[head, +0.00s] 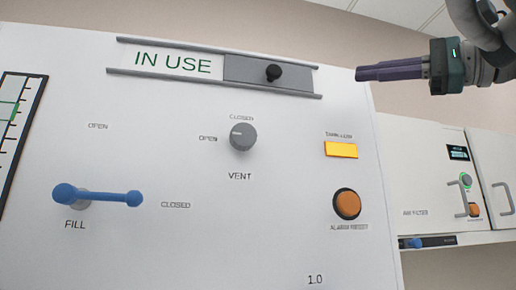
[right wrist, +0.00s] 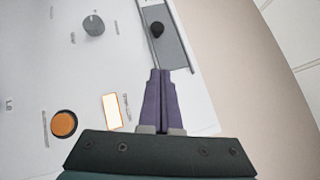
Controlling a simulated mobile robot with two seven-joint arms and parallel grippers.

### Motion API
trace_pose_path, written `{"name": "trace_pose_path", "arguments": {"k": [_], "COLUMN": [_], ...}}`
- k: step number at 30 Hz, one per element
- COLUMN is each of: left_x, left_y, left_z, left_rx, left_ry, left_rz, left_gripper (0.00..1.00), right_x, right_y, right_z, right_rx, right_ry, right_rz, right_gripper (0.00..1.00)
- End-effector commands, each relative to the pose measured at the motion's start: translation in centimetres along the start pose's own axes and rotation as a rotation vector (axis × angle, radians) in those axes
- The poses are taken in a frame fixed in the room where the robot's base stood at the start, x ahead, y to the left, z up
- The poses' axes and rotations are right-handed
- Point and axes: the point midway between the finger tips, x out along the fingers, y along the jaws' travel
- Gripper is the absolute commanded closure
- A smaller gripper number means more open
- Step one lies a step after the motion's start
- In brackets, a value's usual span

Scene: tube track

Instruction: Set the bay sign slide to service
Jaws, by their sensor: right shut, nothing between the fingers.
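The bay sign slide (head: 243,69) is a grey plate with a black knob (head: 273,72), held between two rails at the top of the white panel. The plate covers the right part of the sign, and the green words IN USE (head: 172,62) show to its left. My right gripper (head: 358,74) is shut and empty, to the right of the sign and apart from the knob. In the right wrist view its purple fingers (right wrist: 158,74) point toward the knob (right wrist: 157,29), with a gap between. My left gripper is not in view.
The panel (head: 270,245) also carries a blue FILL lever (head: 105,197), a grey VENT dial (head: 243,136), a lit yellow lamp (head: 341,149) and an orange alarm button (head: 347,204). White cabinets (head: 425,180) stand at the right on a shelf.

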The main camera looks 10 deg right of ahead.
Motion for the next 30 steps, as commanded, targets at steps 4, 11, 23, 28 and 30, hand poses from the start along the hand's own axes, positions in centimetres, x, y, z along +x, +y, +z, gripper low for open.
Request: {"name": "trace_pose_path", "arguments": {"k": [4,11,23,28,30], "left_x": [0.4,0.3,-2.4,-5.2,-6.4], "left_y": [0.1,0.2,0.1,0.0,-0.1], "left_z": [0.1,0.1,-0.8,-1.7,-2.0], "left_rx": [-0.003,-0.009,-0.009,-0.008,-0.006], "left_ry": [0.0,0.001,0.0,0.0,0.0], "left_rz": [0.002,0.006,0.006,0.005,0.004], "left_gripper": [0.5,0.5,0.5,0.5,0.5], "right_x": [-1.0,-1.1,2.6,6.4,7.9], "right_y": [-0.2,-0.2,-0.6,-0.7,-0.7], "right_z": [-0.3,-0.3,-0.1,-0.1,-0.2], "right_rx": [-0.073,-0.079,-0.072,-0.07,-0.071], "right_ry": [0.027,0.027,0.022,0.021,0.022], "right_rz": [0.035,0.04,0.042,0.041,0.041], "right_gripper": [1.0,1.0,1.0,1.0,1.0]}}
